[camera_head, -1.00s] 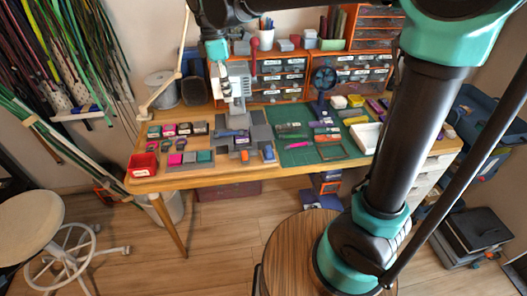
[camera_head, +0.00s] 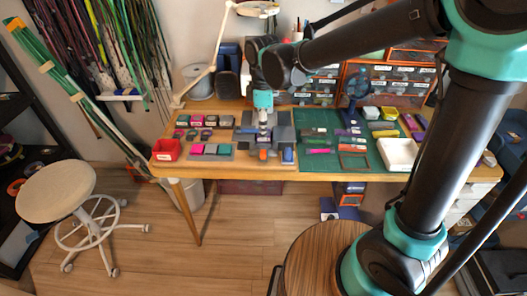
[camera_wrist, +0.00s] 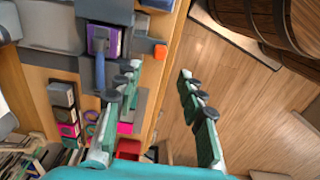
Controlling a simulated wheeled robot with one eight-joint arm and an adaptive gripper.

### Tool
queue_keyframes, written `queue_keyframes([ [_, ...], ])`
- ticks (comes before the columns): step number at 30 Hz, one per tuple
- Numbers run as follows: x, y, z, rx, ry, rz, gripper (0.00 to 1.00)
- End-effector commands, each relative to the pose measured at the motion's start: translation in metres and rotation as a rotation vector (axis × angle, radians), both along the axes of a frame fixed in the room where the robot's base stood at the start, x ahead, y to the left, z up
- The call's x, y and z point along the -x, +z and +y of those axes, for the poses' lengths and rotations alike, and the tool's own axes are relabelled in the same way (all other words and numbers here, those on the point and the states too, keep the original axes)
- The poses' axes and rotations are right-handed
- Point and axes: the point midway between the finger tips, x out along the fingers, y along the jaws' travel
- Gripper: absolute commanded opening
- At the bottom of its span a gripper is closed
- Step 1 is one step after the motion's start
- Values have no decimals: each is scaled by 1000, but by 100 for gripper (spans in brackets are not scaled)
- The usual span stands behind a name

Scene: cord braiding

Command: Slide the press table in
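The grey press (camera_head: 278,118) stands at the middle of the workbench, its upper part mostly hidden behind my arm in the head view. In the wrist view, its grey base (camera_wrist: 106,11) carries a dark part with a purple block (camera_wrist: 104,40), and a blue-grey bar (camera_wrist: 100,73) reaches out from it. I cannot tell clearly where the press table's edge is. My gripper (camera_head: 263,119) points down in front of the press. In the wrist view, my gripper (camera_wrist: 158,74) has its fingers wide apart and nothing between them; one finger is beside the bar, the other over the floor.
An orange piece (camera_wrist: 160,51) lies close to the fingers at the bench's front edge. A red bin (camera_head: 167,149) and several small blocks are to the left. A green mat (camera_head: 312,118) with tools lies to the right. A round wooden stool (camera_head: 322,262) stands in front.

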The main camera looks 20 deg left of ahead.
Motion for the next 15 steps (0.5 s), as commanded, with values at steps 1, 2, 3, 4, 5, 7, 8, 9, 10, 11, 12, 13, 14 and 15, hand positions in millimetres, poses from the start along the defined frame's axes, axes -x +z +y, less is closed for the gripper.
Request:
queue_keyframes([
  [1,0,-7,0,0,0,0,40],
  [2,0,-11,0,0,0,0,40],
  [3,0,-17,0,0,0,0,40],
  [4,0,-21,0,0,0,0,40],
  [5,0,-25,0,0,0,0,40],
  [7,0,-34,0,0,0,0,40],
  [8,0,-38,0,0,0,0,40],
  [9,0,-43,0,0,0,0,40],
  [10,0,-47,0,0,0,0,40],
  [11,0,-51,0,0,0,0,40],
  [12,0,-57,0,0,0,0,40],
  [13,0,-61,0,0,0,0,40],
  [14,0,-64,0,0,0,0,40],
  [15,0,-70,0,0,0,0,40],
])
